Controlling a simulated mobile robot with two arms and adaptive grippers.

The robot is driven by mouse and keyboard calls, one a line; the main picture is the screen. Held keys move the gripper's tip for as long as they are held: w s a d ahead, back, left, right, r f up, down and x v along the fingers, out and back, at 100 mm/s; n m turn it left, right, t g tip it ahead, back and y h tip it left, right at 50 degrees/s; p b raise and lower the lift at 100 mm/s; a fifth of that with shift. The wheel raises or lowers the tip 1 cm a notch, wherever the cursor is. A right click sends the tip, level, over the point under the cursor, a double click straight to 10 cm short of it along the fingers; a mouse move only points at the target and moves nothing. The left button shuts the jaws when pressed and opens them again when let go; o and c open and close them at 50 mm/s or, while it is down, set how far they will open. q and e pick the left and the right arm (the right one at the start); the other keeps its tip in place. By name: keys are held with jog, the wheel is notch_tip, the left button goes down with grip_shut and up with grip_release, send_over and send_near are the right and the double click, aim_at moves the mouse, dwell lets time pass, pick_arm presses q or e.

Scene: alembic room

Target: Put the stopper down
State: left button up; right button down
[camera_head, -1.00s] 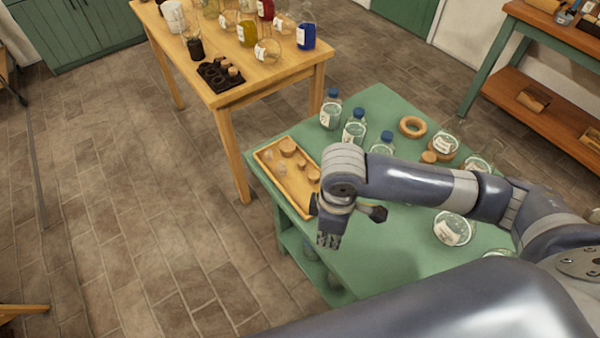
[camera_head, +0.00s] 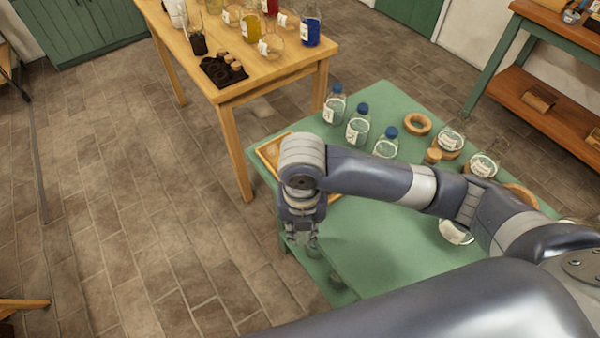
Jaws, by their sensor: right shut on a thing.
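My right gripper (camera_head: 302,238) points down at the front left edge of the green table (camera_head: 375,255), just in front of the wooden tray. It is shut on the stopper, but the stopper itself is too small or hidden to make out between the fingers. The shallow wooden tray (camera_head: 268,153) lies on the table's left side. My right wrist and forearm cover most of it, so only its far left corner and a bit of its right rim show. My left gripper is not in view.
Bottles with blue caps (camera_head: 358,124) stand behind my forearm. A cork ring (camera_head: 417,124), a small cork (camera_head: 432,156) and round flasks (camera_head: 451,138) are to the right. A wooden table (camera_head: 285,68) with jars and a dark rack (camera_head: 223,70) stands behind. The green table's front middle is clear.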

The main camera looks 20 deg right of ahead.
jog(key=w+d+p, duration=0.1)
jog(key=w, duration=0.4)
jog(key=w+d+f+p, duration=0.1)
jog(key=w+d, duration=0.1)
jog(key=w, duration=0.3)
jog(key=w+d, duration=0.2)
jog(key=w, duration=0.3)
jog(key=shift+f+p, duration=0.35)
jog(key=shift+p, duration=0.05)
notch_tip(320, 180, down, 3)
jog(key=shift+r+p, duration=0.2)
jog(key=shift+p, duration=0.25)
jog(key=shift+f, duration=0.35)
jog(key=shift+f, duration=0.15)
jog(key=c, duration=1.5)
grip_release()
jog(key=shift+o, duration=0.2)
